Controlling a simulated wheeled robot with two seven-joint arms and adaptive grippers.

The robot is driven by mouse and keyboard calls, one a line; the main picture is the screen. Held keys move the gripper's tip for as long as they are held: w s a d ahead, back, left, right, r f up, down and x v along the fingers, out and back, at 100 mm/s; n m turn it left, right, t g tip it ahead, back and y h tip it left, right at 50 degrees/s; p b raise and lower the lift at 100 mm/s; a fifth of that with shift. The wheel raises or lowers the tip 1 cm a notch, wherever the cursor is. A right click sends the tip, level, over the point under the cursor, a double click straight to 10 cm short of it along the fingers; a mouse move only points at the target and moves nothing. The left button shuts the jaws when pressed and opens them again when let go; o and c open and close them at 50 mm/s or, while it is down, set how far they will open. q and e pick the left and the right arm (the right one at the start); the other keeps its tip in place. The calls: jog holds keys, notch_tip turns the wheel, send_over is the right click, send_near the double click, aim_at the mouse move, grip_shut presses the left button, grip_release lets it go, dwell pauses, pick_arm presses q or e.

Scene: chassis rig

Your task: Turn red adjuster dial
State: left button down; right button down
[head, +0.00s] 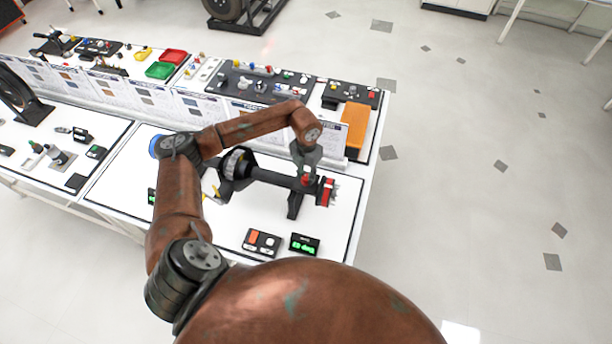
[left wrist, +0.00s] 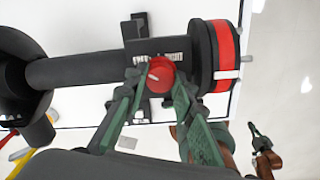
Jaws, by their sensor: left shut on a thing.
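The red adjuster dial (left wrist: 160,72) is a small round knob with a pale mark, on top of the dark axle rig. It also shows in the head view (head: 305,182), partly covered by my gripper. My left gripper (head: 305,172) comes down on it from above. In the left wrist view, the green-grey fingers of my left gripper (left wrist: 156,84) are shut on the dial, one on each side. My right gripper (left wrist: 258,135) seems to show small at the lower right of the left wrist view, away from the rig. Its fingers are too small to read.
The rig's hub with a red ring (left wrist: 224,55) stands close to the right of the dial. A display box with green digits (head: 305,244) and a switch box (head: 262,242) lie on the front of the white table. An orange block (head: 355,128) is behind.

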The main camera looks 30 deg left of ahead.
aim_at(306, 177)
dwell(0.4)
pick_arm(q)
jog(key=c, duration=1.6)
grip_release()
jog(key=shift+r, duration=0.1)
notch_tip(306, 177, up, 12)
jog(key=shift+f, duration=0.1)
jog(key=shift+a, duration=0.1)
